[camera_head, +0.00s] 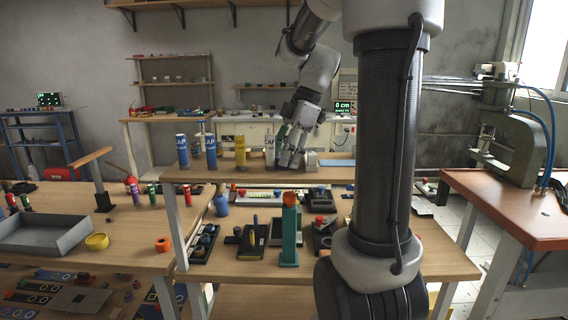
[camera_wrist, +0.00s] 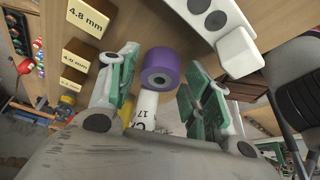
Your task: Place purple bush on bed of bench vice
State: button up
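The purple bush (camera_wrist: 160,68) is a short ring with a dark hole, in the wrist view between or just beyond the tips of my gripper (camera_wrist: 163,60). The green-padded fingers are spread, with a small gap at the right; contact at the left is unclear. A white cylinder with dark lettering (camera_wrist: 147,105) shows behind the bush, toward my palm. In the head view my gripper (camera_head: 291,150) points down at the raised shelf, beside a grey CAP cylinder (camera_head: 270,152); the bush cannot be made out there. I cannot identify the bench vice for certain.
Blue CAP cylinders (camera_head: 210,150) and a yellow one (camera_head: 240,152) stand left on the shelf (camera_head: 230,172). Labelled wooden blocks (camera_wrist: 90,15) and a white block (camera_wrist: 240,52) flank the bush. A teal post (camera_head: 289,240) and black fixtures crowd the lower bench. A press (camera_head: 515,125) stands right.

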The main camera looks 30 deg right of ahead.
grip_shut()
jog(key=shift+r, duration=0.15)
